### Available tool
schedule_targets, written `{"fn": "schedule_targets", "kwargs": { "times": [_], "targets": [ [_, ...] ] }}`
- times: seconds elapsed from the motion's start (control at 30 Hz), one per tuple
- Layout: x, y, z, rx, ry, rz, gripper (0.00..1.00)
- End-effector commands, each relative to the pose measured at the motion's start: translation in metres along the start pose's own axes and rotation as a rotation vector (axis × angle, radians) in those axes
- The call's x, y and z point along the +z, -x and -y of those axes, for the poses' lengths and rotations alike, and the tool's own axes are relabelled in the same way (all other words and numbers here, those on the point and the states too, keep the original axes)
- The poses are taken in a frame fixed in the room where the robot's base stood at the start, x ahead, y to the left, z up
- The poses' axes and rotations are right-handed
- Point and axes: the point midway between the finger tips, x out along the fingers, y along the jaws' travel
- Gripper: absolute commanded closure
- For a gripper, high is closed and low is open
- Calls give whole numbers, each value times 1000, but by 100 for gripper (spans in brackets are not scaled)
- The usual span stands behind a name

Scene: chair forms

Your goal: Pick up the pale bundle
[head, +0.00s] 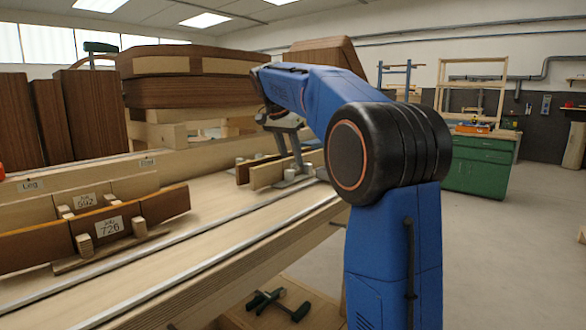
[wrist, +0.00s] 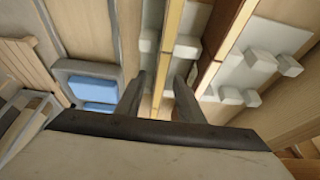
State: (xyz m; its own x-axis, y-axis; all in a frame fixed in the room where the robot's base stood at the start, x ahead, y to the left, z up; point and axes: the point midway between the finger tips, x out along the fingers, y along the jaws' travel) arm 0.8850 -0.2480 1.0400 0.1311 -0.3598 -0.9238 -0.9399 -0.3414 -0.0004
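The pale bundle (head: 268,175) is a light wooden strip standing on edge on the bench, in front of a darker brown strip (head: 243,173). In the wrist view a pale strip (wrist: 171,35) runs between the fingers of my gripper (wrist: 160,98), with a brown strip (wrist: 222,40) to its right. My gripper (head: 297,165) points down at the right end of the strips in the head view. Its fingers are apart, one on each side of the pale strip. I cannot tell whether they touch it. The lower part of the strip is hidden in the wrist view.
Pale supports with pegs (wrist: 262,60) hold the strips. A grey tray with blue content (wrist: 92,88) is left of the fingers. A green cabinet (head: 480,170) stands at the right.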

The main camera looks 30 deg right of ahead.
Motion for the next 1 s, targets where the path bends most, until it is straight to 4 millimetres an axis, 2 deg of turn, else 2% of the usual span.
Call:
{"fn": "schedule_targets", "kwargs": {
  "times": [0.1,0.23,0.67,0.87,1.0],
  "targets": [
    [0,0,0,0,0,0,68],
    [0,0,0,0,0,0,99],
    [-2,4,0,0,0,0,100],
    [-13,30,1,-2,-2,-2,100],
    [-26,61,1,-2,-2,-2,100]
  ]
}}
